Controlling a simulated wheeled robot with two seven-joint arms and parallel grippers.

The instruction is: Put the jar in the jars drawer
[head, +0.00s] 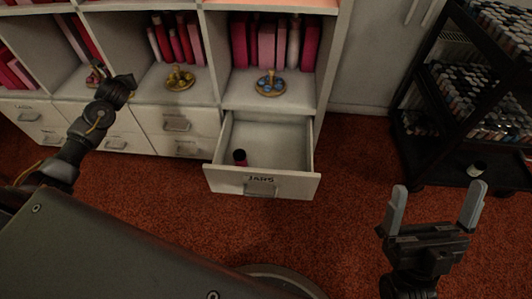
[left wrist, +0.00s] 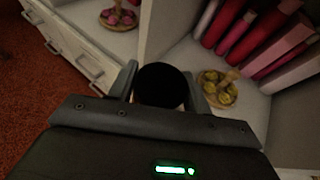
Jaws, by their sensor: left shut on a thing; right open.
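The drawer labelled JARS (head: 260,179) is pulled open at the bottom of the white shelf unit. A small dark-topped jar (head: 239,157) with a reddish side stands inside it near the front left. My left gripper (head: 122,88) is in front of the shelves, left of the open drawer. In the left wrist view its fingers are shut on a jar (left wrist: 160,84) with a round black lid; its body is mostly hidden. My right gripper (head: 435,208) is open and empty above the red carpet at the lower right.
The shelves hold pink and red books and small round stands (head: 270,86) with coloured balls. Closed drawers (head: 177,124) lie left of the open one. A black cart (head: 450,110) stands right, with another jar (head: 476,169) on its bottom shelf. Carpet between is clear.

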